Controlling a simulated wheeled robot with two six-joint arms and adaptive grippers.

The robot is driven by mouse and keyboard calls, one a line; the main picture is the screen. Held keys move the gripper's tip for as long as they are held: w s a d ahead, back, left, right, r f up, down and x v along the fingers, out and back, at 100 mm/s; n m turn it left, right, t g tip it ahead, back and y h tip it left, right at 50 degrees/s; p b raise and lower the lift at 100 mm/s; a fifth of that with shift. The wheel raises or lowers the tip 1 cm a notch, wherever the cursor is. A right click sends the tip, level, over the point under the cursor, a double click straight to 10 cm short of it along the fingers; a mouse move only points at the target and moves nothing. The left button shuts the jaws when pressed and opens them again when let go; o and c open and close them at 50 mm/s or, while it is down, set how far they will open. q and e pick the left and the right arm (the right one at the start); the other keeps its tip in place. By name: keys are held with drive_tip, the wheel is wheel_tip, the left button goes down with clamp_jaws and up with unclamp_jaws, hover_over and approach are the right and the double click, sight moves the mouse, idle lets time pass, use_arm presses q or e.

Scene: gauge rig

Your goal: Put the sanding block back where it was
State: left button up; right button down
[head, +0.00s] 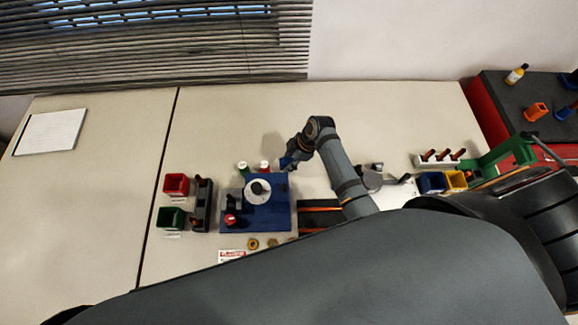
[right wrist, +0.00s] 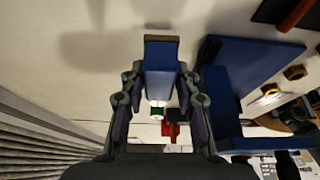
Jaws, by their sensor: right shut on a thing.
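The sanding block is a blue block with a brown face, seen in the right wrist view (right wrist: 161,68) and as a small blue patch in the head view (head: 287,163). My right gripper (head: 290,160) is shut on it, with one finger on each side in the right wrist view (right wrist: 162,88). It holds the block near the back right corner of the blue gauge rig plate (head: 280,222). Shadows on the table lie apart from the block, so it looks raised. My left gripper is not in view.
Two small bottles, one green-capped (head: 243,168), one red-capped (head: 265,165), stand behind the rig. A red bin (head: 176,184), green bin (head: 172,217) and dark holder (head: 201,205) stand left. A dark orange-striped tray (head: 318,218) lies right. The table behind is clear.

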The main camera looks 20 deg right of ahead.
drive_tip(key=shift+w+a+f, duration=0.1)
drive_tip(key=shift+w+f, duration=0.05)
drive_tip(key=shift+f, duration=0.15)
drive_tip(key=f, duration=0.3)
drive_tip(key=shift+s+f, duration=0.2)
drive_tip(key=shift+f, duration=0.2)
drive_tip(key=shift+w+f, duration=0.1)
drive_tip(key=shift+f, duration=0.05)
drive_tip(key=shift+f, duration=0.15)
drive_tip(key=c, duration=1)
unclamp_jaws()
drive_tip(key=v, duration=1.2)
